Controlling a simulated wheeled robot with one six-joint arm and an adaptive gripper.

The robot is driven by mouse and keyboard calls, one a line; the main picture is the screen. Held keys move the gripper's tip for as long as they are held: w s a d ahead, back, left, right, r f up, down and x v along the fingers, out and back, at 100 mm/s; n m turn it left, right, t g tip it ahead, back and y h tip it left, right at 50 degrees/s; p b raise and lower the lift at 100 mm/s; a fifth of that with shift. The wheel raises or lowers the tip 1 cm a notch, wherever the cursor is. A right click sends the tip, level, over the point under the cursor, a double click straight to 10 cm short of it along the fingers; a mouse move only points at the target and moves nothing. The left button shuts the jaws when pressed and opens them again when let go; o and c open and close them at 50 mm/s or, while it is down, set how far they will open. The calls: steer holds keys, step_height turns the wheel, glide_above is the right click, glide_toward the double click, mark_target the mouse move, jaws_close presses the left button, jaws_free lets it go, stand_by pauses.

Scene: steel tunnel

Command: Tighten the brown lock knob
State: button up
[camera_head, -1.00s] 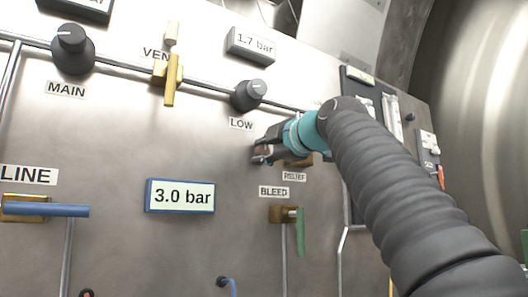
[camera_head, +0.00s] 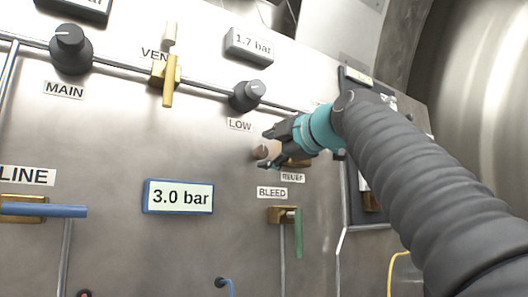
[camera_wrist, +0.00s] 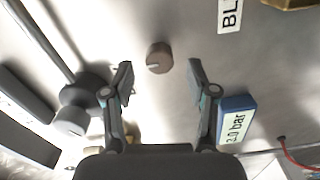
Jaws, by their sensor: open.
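The brown lock knob (camera_head: 260,152) sticks out of the steel panel below the LOW label, left of a brass fitting above the RELIEF label. In the wrist view the brown knob (camera_wrist: 159,58) is a short round cap with a pale line across its face. My gripper (camera_head: 266,150) is open, one finger above and one below the knob in the head view. In the wrist view my gripper (camera_wrist: 160,82) has its fingers apart on both sides, with the knob just beyond the tips and between them. I see no contact with the knob.
The black LOW knob (camera_head: 246,96) and its pipe are close above. The BLEED valve with a green lever (camera_head: 299,232) is below. The blue-framed 3.0 bar display (camera_head: 179,196) is lower left. A dark board (camera_head: 367,205) stands right behind my arm. Bare panel lies left of the knob.

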steer(key=v, duration=0.8)
steer(key=shift+s+d, duration=0.25)
steer(key=w+d+f+m+g+h, duration=0.2)
steer(key=d+f+m+h, duration=0.1)
steer(key=f+m, duration=0.8)
steer(key=w+d+f+m+g+h, duration=0.25)
steer(key=f+m, duration=0.35)
steer(key=f, duration=0.9)
steer(key=s+d+f+m+g+h+p, duration=0.2)
steer(key=s+f+m, duration=0.1)
steer(key=s+f, duration=0.8)
steer(key=s+d+f+m+g+h+p, duration=0.2)
steer(key=s+f, duration=0.9)
steer(key=f, duration=0.7)
steer(key=shift+s+d+f+m+g+p, duration=0.3)
steer(key=shift+d+m+g+p, duration=0.1)
steer(key=shift+g+p, duration=0.1)
